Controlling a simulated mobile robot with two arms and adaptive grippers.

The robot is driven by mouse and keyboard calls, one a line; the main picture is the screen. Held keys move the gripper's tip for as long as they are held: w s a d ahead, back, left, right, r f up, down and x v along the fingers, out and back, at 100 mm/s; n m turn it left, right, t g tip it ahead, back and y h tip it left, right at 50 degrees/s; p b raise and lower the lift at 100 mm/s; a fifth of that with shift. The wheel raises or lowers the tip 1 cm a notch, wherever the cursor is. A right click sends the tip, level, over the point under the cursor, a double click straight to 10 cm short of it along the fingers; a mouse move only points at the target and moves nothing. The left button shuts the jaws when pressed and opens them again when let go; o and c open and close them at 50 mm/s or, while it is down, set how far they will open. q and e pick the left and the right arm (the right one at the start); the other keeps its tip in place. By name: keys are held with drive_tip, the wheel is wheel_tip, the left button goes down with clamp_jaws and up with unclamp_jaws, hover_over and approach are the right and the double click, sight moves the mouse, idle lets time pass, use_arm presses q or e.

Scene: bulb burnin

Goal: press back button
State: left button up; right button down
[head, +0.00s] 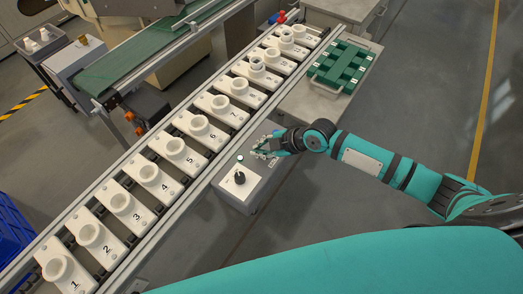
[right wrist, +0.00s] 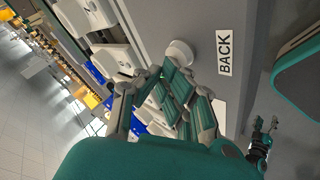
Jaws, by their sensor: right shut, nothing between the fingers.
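The back button is a white round knob (right wrist: 180,52) beside a white BACK label (right wrist: 223,52) on a grey face in the right wrist view. In the head view my right gripper (head: 264,151) is over the far end of the grey control box (head: 238,196) and hides part of it. My right gripper (right wrist: 158,78) is shut and empty, its fingertips close to the button; I cannot tell whether they touch it. My left gripper seems to show small at the lower right of the right wrist view (right wrist: 263,130); its jaw state is unclear.
The control box also carries a black knob (head: 239,177) and a green light (head: 240,157). A rail with numbered white sockets (head: 122,204) runs diagonally alongside it. A green tray (head: 342,66) lies on a grey table at the back. Open floor is at the right.

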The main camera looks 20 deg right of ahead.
drive_tip(key=shift+r, duration=0.1)
drive_tip(key=shift+r+p, duration=0.7)
drive_tip(key=shift+r, duration=0.1)
wheel_tip(320, 180, up, 5)
drive_tip(key=p, duration=0.4)
idle(0.7)
